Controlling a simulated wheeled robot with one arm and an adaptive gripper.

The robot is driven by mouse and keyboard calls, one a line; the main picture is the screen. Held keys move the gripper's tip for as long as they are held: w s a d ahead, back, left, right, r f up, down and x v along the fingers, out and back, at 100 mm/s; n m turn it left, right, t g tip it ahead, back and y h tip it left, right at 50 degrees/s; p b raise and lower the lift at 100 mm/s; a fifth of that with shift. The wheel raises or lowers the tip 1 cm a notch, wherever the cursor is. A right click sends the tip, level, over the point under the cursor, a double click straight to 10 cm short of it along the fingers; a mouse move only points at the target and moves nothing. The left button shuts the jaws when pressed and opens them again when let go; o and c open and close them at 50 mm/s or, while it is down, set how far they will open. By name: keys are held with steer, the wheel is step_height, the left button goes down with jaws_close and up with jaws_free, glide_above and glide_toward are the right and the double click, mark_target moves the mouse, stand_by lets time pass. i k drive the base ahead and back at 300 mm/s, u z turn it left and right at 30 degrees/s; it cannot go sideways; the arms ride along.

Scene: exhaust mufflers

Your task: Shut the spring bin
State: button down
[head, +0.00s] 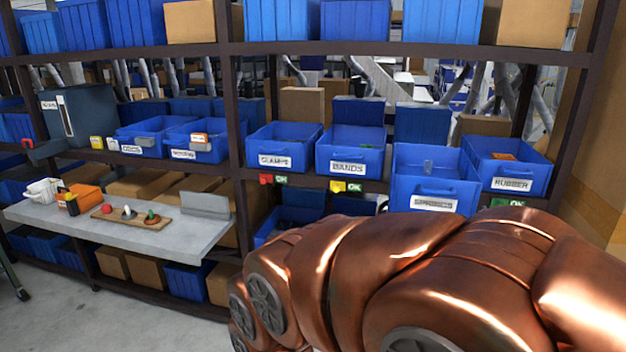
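The spring bin (433,165) is a blue open-top bin on the middle shelf, right of centre. Its white label is partly legible and seems to read "SPRINGS". It sticks out toward me, past the fronts of the bins beside it. A small grey item shows inside it. My copper-coloured arm crosses the lower right of the head view, just below the bin, and covers the shelf edge under it. My gripper is not in view. Whether any part of my arm touches the bin cannot be told.
The bands bin (350,150) and clamps bin (283,148) stand to its left, the rubber bin (507,167) to its right. A grey bench (175,238) with tools is at left. An orange-brown wall (600,130) bounds the right. Open floor shows at lower left.

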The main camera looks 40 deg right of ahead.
mark_target(454, 185)
steer(key=z, duration=2.05)
steer(key=k, duration=0.5)
steer(key=u, duration=1.95)
steer(key=i, duration=0.9)
steer(key=z, duration=1.55)
